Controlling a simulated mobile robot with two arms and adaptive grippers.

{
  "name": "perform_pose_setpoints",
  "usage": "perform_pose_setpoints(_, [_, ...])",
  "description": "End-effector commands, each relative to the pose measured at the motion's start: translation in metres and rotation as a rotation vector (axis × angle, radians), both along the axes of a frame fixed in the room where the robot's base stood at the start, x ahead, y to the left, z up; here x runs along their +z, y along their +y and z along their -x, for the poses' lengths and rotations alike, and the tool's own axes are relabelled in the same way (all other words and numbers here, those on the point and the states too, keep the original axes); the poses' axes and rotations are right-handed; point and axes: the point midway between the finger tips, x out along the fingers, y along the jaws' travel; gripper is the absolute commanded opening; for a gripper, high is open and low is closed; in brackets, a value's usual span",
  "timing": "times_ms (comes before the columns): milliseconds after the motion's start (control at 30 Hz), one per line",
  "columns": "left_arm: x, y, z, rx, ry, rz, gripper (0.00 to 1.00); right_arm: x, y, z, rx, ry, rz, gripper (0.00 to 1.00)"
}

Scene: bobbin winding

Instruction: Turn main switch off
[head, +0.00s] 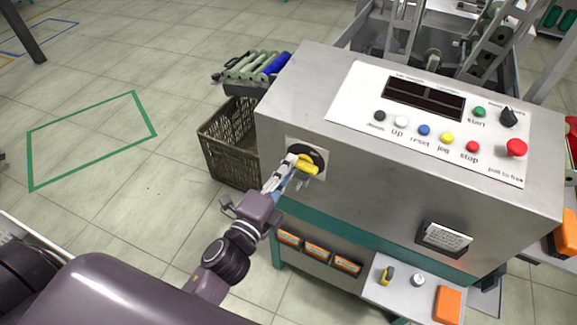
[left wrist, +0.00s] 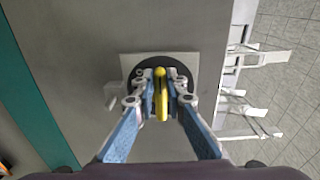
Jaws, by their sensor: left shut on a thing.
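The main switch is a yellow handle (head: 307,165) on a round black disc (head: 318,152) with a pale square plate. It sits on the front left of the grey machine cabinet (head: 345,185). My left gripper (head: 296,163) reaches it from the lower left. In the left wrist view the yellow handle (left wrist: 161,92) stands between the two fingers of my left gripper (left wrist: 162,98), which are shut on it. The handle lies along the picture's vertical there. The fingers hide part of the disc (left wrist: 137,72). My right gripper is not in view.
A sloping control panel (head: 350,105) with several coloured buttons and a dark display tops the cabinet. A brown crate (head: 228,145) stands left of it. A shelf with orange-labelled boxes (head: 317,252) is below. A small table (head: 405,298) stands at the lower right. Floor at left is clear.

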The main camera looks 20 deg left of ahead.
Motion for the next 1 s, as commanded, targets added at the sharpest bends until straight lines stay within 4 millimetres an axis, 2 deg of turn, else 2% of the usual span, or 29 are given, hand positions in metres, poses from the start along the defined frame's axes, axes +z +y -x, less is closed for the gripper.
perform_pose_setpoints(33, [0.002, 0.000, -0.001, -0.001, -0.004, 0.004, 0.00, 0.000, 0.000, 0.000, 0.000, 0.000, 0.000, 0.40])
perform_pose_setpoints(67, [0.002, -0.001, -0.001, -0.001, -0.004, 0.004, 0.14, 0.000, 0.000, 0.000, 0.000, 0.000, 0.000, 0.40])
perform_pose_setpoints(200, [0.001, -0.001, -0.001, -0.001, -0.003, 0.003, 0.29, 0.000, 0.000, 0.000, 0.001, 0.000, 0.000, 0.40])
perform_pose_setpoints(500, [0.000, 0.000, 0.001, 0.000, 0.000, 0.001, 0.29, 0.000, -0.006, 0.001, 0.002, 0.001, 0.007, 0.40])
perform_pose_setpoints(633, [-0.001, 0.000, 0.009, 0.000, 0.002, 0.003, 0.29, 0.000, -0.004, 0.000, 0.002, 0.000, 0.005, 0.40])
perform_pose_setpoints(767, [-0.002, 0.003, 0.028, 0.002, 0.004, 0.002, 0.29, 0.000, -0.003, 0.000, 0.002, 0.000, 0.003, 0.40])
perform_pose_setpoints(1000, [-0.001, 0.009, 0.074, 0.003, 0.004, 0.005, 0.29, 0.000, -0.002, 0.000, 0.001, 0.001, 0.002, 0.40])
